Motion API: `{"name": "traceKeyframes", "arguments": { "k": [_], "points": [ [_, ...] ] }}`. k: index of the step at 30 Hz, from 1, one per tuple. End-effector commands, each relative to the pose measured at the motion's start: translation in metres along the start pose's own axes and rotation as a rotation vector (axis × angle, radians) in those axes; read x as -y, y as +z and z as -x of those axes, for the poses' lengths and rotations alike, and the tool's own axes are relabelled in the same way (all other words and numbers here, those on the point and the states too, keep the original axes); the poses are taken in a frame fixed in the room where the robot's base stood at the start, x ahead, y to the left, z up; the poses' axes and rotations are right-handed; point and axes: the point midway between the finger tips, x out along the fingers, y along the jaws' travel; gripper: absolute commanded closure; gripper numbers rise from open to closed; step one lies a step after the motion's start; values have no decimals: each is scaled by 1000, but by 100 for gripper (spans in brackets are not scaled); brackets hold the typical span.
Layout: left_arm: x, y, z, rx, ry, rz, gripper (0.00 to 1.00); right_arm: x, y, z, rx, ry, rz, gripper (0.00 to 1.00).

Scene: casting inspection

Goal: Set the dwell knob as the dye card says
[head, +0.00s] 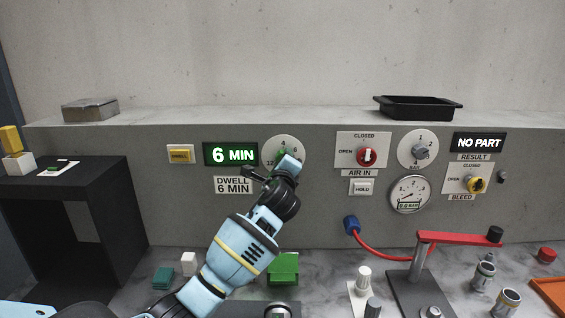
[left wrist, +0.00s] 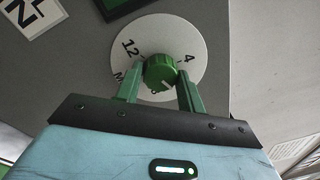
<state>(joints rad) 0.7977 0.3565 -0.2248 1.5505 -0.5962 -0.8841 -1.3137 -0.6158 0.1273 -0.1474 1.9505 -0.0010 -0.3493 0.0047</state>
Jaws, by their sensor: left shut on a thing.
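The green dwell knob (left wrist: 158,68) sits on a round white dial (left wrist: 188,48) in the left wrist view, with 12 and 4 readable. A pale mark on the knob points to the lower right there. My left gripper (left wrist: 161,78) is shut on the knob, one finger on each side. In the head view the gripper (head: 272,173) covers part of the dwell dial (head: 283,143). The lit green display (head: 231,154) reads 6 MIN. A white plate (head: 233,185) below it reads DWELL 6 MIN. I cannot tell which item is the dye card. My right gripper is out of view.
A yellow dwell button (head: 180,155) is left of the display. The air-in valve (head: 367,156), another dial (head: 418,148) and a gauge (head: 410,194) are to the right. A red-armed fixture (head: 455,239) and several small parts stand on the counter below.

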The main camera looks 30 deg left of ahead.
Motion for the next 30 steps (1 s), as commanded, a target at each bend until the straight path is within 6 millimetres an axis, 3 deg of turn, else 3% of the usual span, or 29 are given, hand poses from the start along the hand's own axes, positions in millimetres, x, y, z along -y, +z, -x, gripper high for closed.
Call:
{"name": "traceKeyframes", "arguments": {
  "k": [9, 25, 26, 30],
  "points": [
    [0, -1, 0, 4, 0, 116, 84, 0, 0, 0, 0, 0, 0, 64],
    [0, -1, 0, 6, -1, 135, 84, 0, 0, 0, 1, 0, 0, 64],
    [0, -1, 0, 6, -1, 135, 59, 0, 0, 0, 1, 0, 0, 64],
    [0, -1, 0, 6, 0, 135, 40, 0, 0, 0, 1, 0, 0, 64]
  ]
}}
